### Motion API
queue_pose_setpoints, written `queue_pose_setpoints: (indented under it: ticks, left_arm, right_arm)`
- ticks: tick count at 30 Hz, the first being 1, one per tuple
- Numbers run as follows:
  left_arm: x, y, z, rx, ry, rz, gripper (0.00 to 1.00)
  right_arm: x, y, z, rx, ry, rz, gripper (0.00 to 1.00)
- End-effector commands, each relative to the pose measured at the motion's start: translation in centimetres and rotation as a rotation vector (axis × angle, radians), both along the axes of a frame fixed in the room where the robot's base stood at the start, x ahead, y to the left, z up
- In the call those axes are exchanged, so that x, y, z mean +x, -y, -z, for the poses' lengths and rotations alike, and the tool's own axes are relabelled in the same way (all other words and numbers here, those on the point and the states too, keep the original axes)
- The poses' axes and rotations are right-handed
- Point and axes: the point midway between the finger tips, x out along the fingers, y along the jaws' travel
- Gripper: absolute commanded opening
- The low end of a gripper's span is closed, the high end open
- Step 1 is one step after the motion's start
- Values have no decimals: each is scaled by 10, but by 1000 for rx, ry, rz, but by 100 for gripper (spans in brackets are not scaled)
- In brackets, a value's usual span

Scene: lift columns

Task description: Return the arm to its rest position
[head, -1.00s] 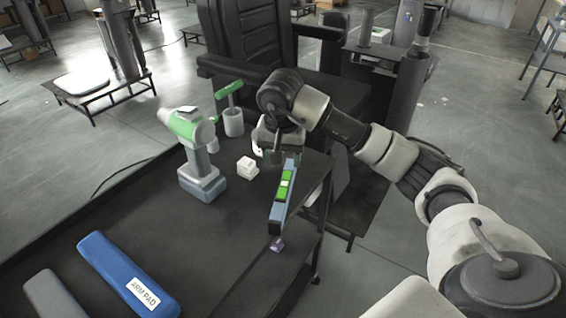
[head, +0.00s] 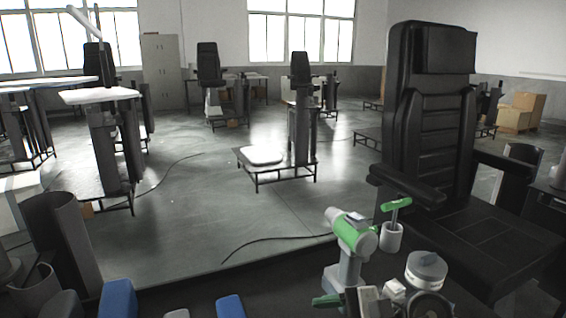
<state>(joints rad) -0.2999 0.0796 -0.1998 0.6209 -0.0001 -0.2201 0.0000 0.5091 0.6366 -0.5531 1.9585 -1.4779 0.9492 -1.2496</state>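The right gripper's fingers are not visible. No part of my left gripper shows. A green and grey drill (head: 350,238) stands upright on the dark table, beside my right arm. A green-handled tool (head: 397,208) stands in a white cup (head: 391,238) behind it. A small white block (head: 394,290) lies between the drill and my arm.
A black reclining chair (head: 435,130) stands just behind the table at the right. Blue pads (head: 117,299) are cut off at the bottom edge. Dark grey tubes (head: 65,240) stand at the lower left. Lift columns and workstations fill the room, with open floor between them.

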Motion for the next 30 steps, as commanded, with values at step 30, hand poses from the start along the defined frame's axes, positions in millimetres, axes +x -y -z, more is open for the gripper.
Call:
queue_pose_setpoints:
  ticks: [30]
  left_arm:
    - [0, 0, 0, 0, -1, 0, 83]
  right_arm:
    - [-150, 140, 174, -1662, 1216, -1048, 57]
